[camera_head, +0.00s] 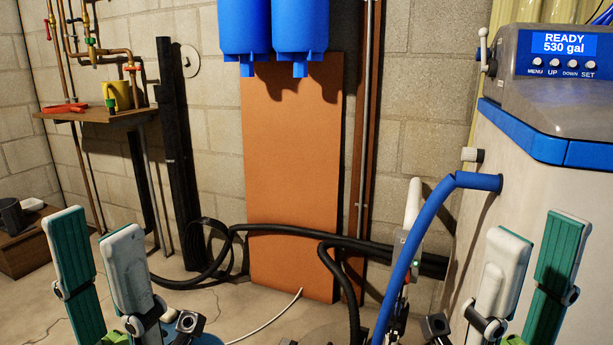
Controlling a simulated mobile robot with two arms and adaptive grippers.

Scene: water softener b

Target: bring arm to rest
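My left gripper (96,225) stands at the lower left, its two teal-and-white fingers pointing up and apart. Nothing shows between them. My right gripper (538,230) stands at the lower right in the same upright pose. Its two fingers are also apart, with nothing seen held. The lower parts of both arms are mostly cut off by the bottom edge. The water softener (540,205) is at the right, behind my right gripper. Its display (564,43) reads "READY 530 gal".
A blue hose (400,275) curves down from the softener between my grippers. A black hose (300,240) runs across the back, before an orange-brown panel (292,160) under blue canisters (272,30).

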